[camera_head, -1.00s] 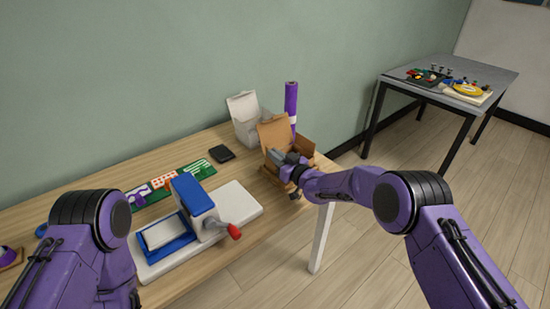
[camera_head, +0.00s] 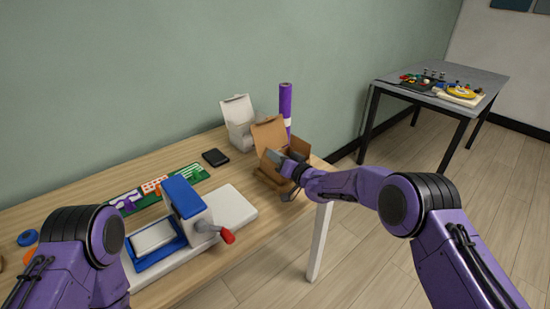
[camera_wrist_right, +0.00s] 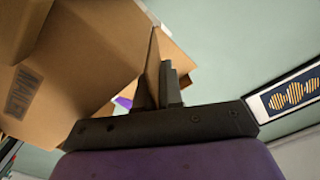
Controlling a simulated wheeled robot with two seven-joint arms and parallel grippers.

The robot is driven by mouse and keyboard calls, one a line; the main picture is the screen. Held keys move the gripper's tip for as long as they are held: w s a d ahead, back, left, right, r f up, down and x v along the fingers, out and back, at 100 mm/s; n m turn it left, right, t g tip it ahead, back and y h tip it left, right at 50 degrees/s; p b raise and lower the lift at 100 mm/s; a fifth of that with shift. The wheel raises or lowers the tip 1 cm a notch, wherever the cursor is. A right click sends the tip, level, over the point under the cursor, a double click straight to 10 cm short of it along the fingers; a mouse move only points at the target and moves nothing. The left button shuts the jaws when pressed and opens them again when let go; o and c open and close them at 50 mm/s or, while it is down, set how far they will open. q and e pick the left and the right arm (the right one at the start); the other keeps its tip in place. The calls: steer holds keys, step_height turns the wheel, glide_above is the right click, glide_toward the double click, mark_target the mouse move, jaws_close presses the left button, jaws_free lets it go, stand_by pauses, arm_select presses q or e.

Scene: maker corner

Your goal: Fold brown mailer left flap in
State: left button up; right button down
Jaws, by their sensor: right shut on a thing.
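The brown mailer (camera_head: 270,132) is an open cardboard box near the right end of the workbench, its lid standing up at the back. In the right wrist view my right gripper (camera_wrist_right: 160,88) is shut on a thin upright cardboard flap (camera_wrist_right: 153,62) of the mailer. The mailer's large brown side with a printed label (camera_wrist_right: 22,92) fills the left of that view. My left arm shows at the left of the head view, but its gripper is out of view.
A white box (camera_head: 238,122) and a purple roll (camera_head: 285,108) stand behind the mailer. A blue and white press with a red-tipped handle (camera_head: 185,200), a black block (camera_head: 215,157) and a green board (camera_head: 190,175) are to the left. A grey side table (camera_head: 450,80) stands apart.

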stand_by(0.3)
steer(key=c, duration=1.4)
jaws_free()
steer(key=shift+o, duration=0.2)
steer(key=v, duration=1)
steer(key=shift+s+d+b, duration=0.15)
steer(key=shift+s+b, duration=0.1)
steer(key=shift+b, duration=0.2)
